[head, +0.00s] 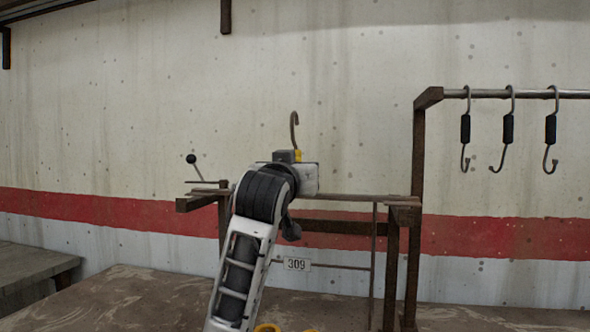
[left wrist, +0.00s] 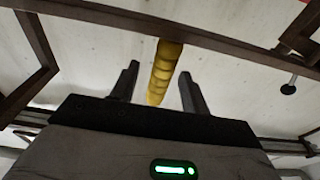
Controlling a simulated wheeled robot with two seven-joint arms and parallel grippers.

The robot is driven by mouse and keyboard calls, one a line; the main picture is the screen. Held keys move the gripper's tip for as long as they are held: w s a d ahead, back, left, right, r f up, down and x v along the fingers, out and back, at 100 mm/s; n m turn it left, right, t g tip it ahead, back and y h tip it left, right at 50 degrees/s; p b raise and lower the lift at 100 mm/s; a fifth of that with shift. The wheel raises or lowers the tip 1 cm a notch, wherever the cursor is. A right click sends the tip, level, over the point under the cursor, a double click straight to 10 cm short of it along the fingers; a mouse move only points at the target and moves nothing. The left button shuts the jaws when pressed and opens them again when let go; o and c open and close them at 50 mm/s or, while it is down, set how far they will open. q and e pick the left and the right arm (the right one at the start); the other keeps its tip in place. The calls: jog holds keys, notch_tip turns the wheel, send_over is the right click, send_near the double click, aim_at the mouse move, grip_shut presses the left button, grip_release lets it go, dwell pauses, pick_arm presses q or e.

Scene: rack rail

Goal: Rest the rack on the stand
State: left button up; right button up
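A brown metal frame (head: 391,265), seemingly the stand, stands against the wall, with a long top bar (head: 350,197). A thin dark frame (head: 373,265) with a "309" tag (head: 297,264) shows below that bar; I cannot tell whether this is the rack. My left gripper (head: 296,157) is above the bar in the head view, mostly hidden by my arm. A brown hook (head: 294,132) rises behind it, with a bit of yellow below. In the left wrist view, my fingers (left wrist: 158,85) are apart, and a yellow ribbed grip (left wrist: 165,68) shows between them with gaps either side.
A rail (head: 535,94) at the right carries several black-gripped hooks (head: 508,128). A black-knobbed lever (head: 191,159) stands at the frame's left end. A dark bench (head: 35,272) is at far left. Something yellow (head: 268,328) shows at the bottom edge.

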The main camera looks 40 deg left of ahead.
pick_arm(q)
jog(key=shift+w+f, duration=0.1)
jog(key=shift+f, duration=0.05)
jog(key=b+v, duration=0.1)
jog(key=v, duration=1.1)
